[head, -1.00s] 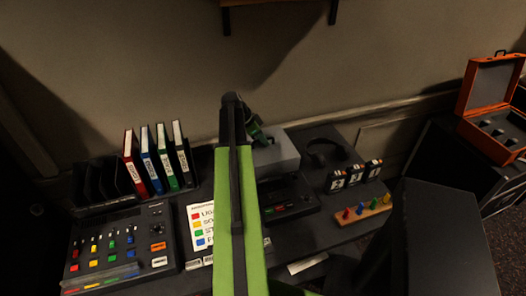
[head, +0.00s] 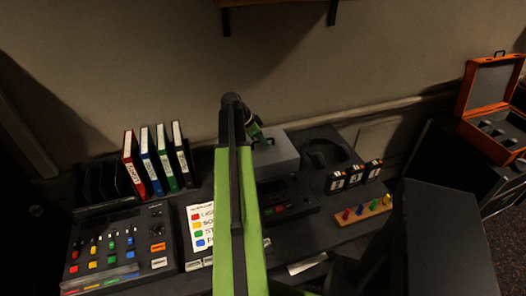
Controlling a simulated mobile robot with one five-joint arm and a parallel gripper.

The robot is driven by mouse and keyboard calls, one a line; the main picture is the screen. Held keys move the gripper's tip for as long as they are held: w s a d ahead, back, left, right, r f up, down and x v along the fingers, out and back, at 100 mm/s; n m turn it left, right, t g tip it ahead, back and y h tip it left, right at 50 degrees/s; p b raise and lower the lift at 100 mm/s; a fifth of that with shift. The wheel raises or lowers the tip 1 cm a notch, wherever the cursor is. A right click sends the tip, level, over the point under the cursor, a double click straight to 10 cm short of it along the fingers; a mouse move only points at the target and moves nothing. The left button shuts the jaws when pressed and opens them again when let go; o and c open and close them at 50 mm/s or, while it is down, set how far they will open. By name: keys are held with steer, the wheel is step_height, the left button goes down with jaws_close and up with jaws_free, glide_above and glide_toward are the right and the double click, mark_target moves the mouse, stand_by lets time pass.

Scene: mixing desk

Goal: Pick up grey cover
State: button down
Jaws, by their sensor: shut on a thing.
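The grey cover (head: 284,154) is a plain box-shaped piece at the back middle of the desk, behind a dark device with small buttons. My green and black arm stands in front of its left part and hides it there. My gripper (head: 262,141) is at the cover's top, near its left end, and is shut on it. The fingertips are small and partly hidden. The cover looks level, and I cannot tell whether it is clear of the desk.
Left of my arm are a mixing panel (head: 120,245), upright binders (head: 157,160) and a colour-label card (head: 200,225). Right of the cover lie headphones (head: 327,152), numbered blocks (head: 354,175) and a wooden strip of coloured pegs (head: 365,211). An open orange case (head: 490,90) stands far right.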

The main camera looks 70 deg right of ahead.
step_height(320, 180, up, 4)
steer(key=p, duration=0.4)
steer(key=shift+r, duration=0.2)
steer(key=s+a+r+p, duration=0.3)
steer(key=s+r+p, duration=0.3)
steer(key=s, duration=0.5)
steer(key=shift+a+r+p, duration=0.4)
steer(key=shift+p, duration=0.25)
